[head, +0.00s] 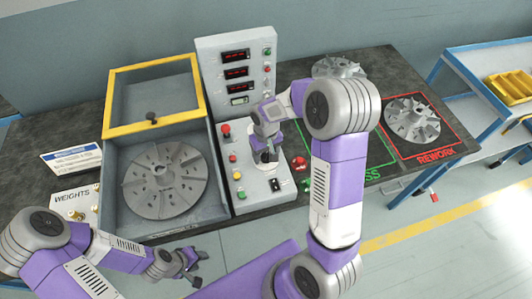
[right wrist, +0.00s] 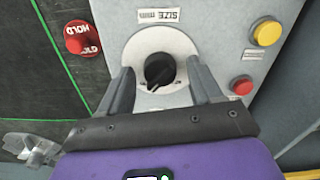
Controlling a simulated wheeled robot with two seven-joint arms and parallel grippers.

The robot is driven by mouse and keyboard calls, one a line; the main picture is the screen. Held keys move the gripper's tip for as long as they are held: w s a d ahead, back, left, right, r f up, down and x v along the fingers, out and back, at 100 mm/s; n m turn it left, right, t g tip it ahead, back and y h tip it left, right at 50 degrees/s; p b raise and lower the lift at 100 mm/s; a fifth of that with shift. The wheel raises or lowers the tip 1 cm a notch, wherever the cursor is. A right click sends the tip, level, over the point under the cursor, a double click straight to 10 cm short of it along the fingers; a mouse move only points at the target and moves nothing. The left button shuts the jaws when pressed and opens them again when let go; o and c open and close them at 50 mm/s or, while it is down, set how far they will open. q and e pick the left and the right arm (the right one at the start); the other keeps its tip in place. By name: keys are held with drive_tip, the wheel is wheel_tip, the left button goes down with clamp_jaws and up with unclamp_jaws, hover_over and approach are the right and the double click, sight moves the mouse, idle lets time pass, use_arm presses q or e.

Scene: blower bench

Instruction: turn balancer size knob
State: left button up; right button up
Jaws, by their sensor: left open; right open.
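The size knob (right wrist: 158,72), black on a round pale dial, shows in the right wrist view below an upside-down SIZE label (right wrist: 158,15). My right gripper (right wrist: 161,82) is open, with one finger on each side of the knob; I cannot tell if either finger touches it. In the head view my right gripper (head: 265,154) is over the balancer's control panel (head: 246,203) and hides the knob. My left gripper (head: 198,268) is open and empty, low in front of the bench.
The balancer chamber (head: 216,206) holds a finned rotor (head: 165,180). Another rotor (head: 412,120) lies in the REWORK area.

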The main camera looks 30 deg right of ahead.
sight(266, 154)
wheel_tip(266, 154, up, 8)
drive_tip(key=shift+f+p, duration=0.15)
drive_tip(key=shift+p, duration=0.55)
